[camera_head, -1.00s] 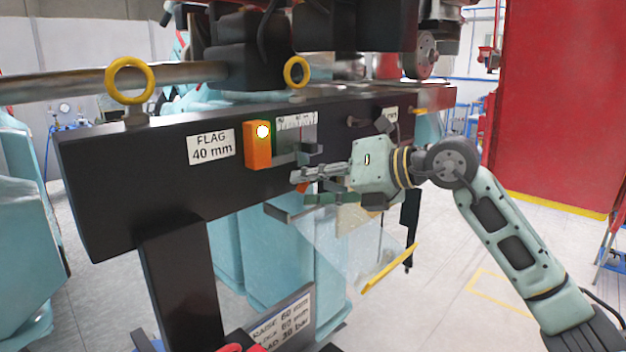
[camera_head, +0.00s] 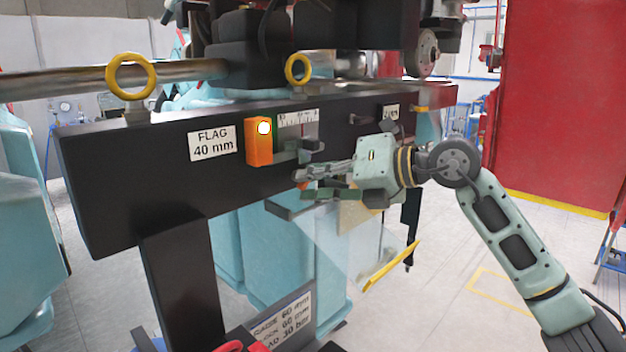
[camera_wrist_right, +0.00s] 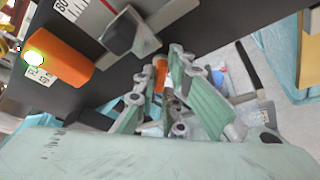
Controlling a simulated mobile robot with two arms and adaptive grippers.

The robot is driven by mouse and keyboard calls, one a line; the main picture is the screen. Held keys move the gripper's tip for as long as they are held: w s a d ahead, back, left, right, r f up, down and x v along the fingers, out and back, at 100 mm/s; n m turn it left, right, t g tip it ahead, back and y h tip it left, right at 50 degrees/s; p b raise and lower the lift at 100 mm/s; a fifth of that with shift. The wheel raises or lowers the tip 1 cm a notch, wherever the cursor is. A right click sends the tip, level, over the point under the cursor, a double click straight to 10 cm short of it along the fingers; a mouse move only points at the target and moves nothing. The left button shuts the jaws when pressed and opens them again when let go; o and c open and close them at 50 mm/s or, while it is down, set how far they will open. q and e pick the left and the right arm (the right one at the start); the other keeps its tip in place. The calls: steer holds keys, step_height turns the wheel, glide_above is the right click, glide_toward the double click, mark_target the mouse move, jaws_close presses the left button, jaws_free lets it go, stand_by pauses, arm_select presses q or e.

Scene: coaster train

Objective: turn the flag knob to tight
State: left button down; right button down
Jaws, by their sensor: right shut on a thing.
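An orange flag block (camera_head: 259,143) with a lit lamp sits on the dark beam beside the "FLAG 40 mm" label (camera_head: 212,145); it also shows in the right wrist view (camera_wrist_right: 58,60). A grey slider piece (camera_head: 303,146) stands right of it, under a white scale. My right gripper (camera_head: 304,185) is just below this piece, at the beam's front face. It is shut on a small orange-coloured part, which I take as the flag knob (camera_wrist_right: 161,74); the fingers hide most of it. Its tight or loose setting cannot be read. My left gripper is not in view.
The dark beam (camera_head: 110,190) runs across the view, with yellow rings (camera_head: 130,77) on top. A clear panel with a yellow edge (camera_head: 390,266) hangs below my right gripper. A red panel (camera_head: 555,100) stands at the right. Floor is open at the lower right.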

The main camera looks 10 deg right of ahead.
steer(key=shift+w+d+f+m+y+p, duration=0.15)
steer(key=shift+m+y, duration=0.45)
steer(key=shift+m, duration=0.65)
steer(key=shift+s+a+f+m+y+p, duration=0.15)
steer(key=shift+m+y, duration=0.45)
steer(key=shift+m, duration=0.6)
steer(key=shift+w+d+f+m+y+p, duration=0.15)
steer(key=shift+m+y, duration=0.45)
steer(key=shift+m, duration=0.65)
steer(key=c, duration=1.8)
jaws_free()
steer(key=shift+r, duration=0.15)
steer(key=shift+c, duration=0.2)
steer(key=shift+v, duration=4.05)
